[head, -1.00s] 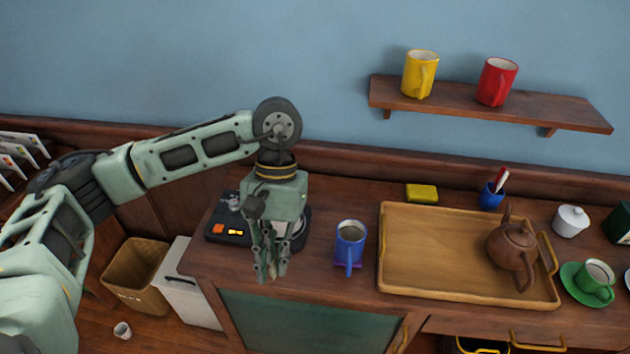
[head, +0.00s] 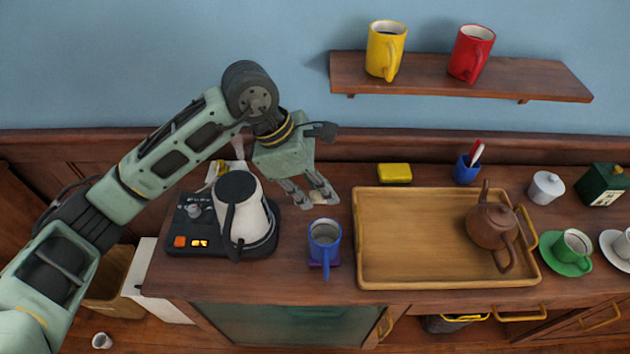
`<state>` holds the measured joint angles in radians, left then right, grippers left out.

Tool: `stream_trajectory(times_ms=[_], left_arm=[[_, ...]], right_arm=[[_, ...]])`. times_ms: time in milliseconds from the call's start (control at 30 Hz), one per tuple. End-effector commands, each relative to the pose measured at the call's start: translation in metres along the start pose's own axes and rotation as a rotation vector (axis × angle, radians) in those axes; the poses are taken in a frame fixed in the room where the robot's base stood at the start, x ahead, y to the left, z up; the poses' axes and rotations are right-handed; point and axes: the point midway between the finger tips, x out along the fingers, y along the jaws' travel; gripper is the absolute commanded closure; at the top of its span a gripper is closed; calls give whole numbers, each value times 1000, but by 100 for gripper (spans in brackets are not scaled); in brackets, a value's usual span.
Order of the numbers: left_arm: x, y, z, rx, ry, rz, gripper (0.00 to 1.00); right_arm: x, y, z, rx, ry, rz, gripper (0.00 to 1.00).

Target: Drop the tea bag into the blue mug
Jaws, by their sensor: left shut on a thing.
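The blue mug (head: 325,241) stands upright on a small purple coaster (head: 334,261), left of the wooden tray, its handle toward me. My left gripper (head: 315,199) hangs just behind and above the mug, fingers pointing down and slightly right. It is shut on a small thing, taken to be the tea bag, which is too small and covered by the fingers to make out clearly. My right gripper is out of view.
A white-and-black kettle (head: 243,213) on a dark base stands left of the mug. The wooden tray (head: 400,270) with a brown teapot (head: 492,225) is to its right. A yellow sponge (head: 394,173) lies behind. The shelf (head: 450,82) above holds two mugs.

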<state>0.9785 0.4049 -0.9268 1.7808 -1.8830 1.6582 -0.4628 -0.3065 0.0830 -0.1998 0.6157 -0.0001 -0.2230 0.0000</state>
Motion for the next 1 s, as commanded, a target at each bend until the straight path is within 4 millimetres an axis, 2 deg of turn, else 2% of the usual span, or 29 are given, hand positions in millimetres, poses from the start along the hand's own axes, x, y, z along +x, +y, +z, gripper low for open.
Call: stream_trajectory(times_ms=[200,400,800,833,1000], left_arm=[[28,-1,-12,0,0,-4,99],[43,-1,-18,2,-1,-3,99],[47,-1,-20,3,0,-3,99],[47,-1,-20,3,0,-3,86],[47,-1,-20,3,0,-3,71]], right_arm=[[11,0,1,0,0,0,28],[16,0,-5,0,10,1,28],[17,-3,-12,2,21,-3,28],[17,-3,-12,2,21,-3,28],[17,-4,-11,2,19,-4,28]])
